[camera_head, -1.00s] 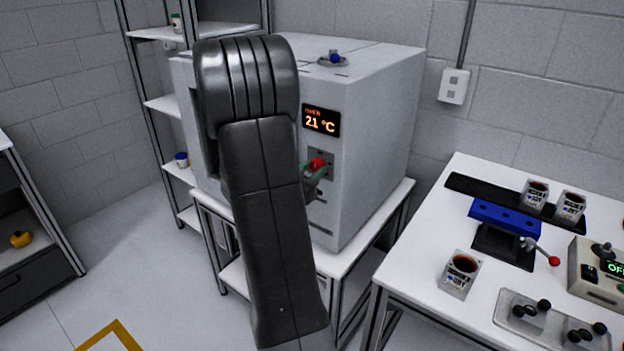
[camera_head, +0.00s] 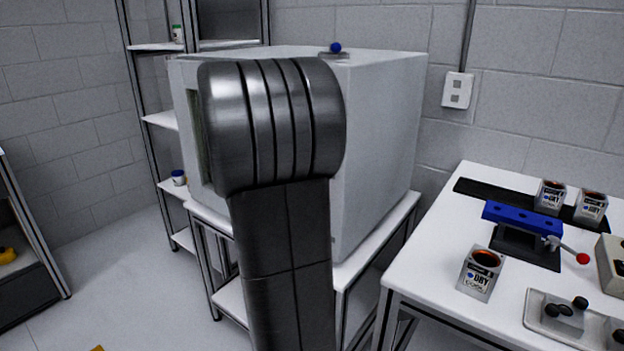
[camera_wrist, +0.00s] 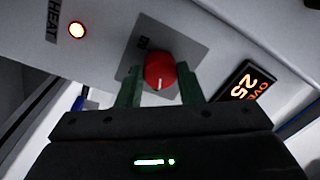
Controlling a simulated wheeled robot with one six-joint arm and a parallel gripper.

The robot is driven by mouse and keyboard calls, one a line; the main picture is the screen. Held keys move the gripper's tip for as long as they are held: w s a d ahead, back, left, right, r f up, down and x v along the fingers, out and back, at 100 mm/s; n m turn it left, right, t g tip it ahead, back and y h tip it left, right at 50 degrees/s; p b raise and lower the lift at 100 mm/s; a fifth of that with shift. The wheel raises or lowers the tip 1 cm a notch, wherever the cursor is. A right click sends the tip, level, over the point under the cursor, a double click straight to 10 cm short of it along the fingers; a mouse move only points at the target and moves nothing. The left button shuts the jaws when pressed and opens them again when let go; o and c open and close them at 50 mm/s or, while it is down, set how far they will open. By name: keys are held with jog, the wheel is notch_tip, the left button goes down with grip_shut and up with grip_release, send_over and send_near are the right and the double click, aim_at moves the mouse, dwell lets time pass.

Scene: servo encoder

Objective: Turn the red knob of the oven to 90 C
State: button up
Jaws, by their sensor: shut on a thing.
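The red knob (camera_wrist: 159,68) is on a grey plate on the oven front in the wrist view, with a white mark on its lower edge. My gripper (camera_wrist: 160,77) has its two green fingers on either side of the knob and is shut on it. The white oven (camera_head: 385,130) stands on a white table in the head view. My arm hides the knob, display and gripper there.
A lit round HEAT lamp (camera_wrist: 77,30) is near the knob. A blue-knobbed part (camera_head: 335,48) sits on the oven top. A white bench (camera_head: 440,285) on the right holds cans, a blue device with a red-tipped lever (camera_head: 582,259) and controls. Shelves stand behind left.

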jog(key=m+b, duration=0.6)
jog(key=m, duration=0.1)
jog(key=m+b, duration=0.5)
jog(key=m, duration=0.2)
jog(key=shift+a+f+m+g+h+b, duration=0.1)
jog(key=shift+m+g+h+b, duration=0.2)
jog(key=shift+g+h+b, duration=0.1)
jog(key=o, duration=1)
jog(key=p+v, duration=0.1)
jog(key=v, duration=1.2)
jog(key=shift+s+a, duration=0.25)
jog(key=shift+s, duration=0.05)
jog(key=shift+d, duration=0.1)
